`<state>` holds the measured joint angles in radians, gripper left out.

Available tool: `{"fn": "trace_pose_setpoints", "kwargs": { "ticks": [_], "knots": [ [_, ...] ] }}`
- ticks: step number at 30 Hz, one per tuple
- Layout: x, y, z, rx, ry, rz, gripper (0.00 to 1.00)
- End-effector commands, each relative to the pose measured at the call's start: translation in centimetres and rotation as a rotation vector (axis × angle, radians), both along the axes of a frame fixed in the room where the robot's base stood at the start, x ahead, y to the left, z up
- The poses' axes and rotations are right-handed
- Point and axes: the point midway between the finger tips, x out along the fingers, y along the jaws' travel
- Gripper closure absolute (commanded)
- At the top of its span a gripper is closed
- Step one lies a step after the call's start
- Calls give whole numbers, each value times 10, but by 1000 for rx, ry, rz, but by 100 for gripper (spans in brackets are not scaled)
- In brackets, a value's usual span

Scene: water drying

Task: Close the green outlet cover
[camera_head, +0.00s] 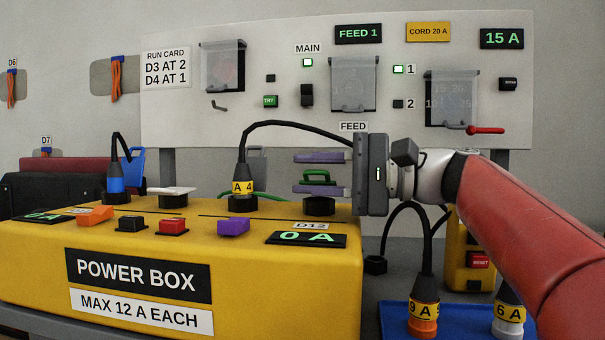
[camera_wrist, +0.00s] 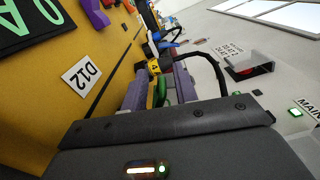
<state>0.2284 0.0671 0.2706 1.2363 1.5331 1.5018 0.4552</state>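The yellow power box (camera_head: 300,262) stands at the left front. The green outlet cover (camera_head: 321,180) shows only in part, raised above the dark outlet (camera_head: 319,206) at the box's right rear. My gripper (camera_head: 318,173) reaches in from the right, with two purple fingers spread one above the other. The green piece lies between the fingers, close to the lower one; I cannot tell if they touch. In the wrist view the green cover (camera_wrist: 160,92) shows between my gripper's fingers (camera_wrist: 158,90), largely hidden by the gripper body.
A black plug marked A 4 (camera_head: 243,187) stands left of my gripper, its cable arching over toward it. A blue-banded plug (camera_head: 116,184) is farther left. A blue tray (camera_head: 390,318) with plugs lies at the lower right. A white panel (camera_head: 270,60) stands behind.

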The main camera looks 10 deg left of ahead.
Motion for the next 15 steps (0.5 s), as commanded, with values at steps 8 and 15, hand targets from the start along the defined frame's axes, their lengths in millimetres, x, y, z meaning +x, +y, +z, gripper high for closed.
{"fn": "trace_pose_setpoints", "kwargs": {
  "ticks": [8,15],
  "knots": [
    [-1,-48,1,0,0,-4,71],
    [-2,-61,0,1,-1,-1,71]
  ]
}}
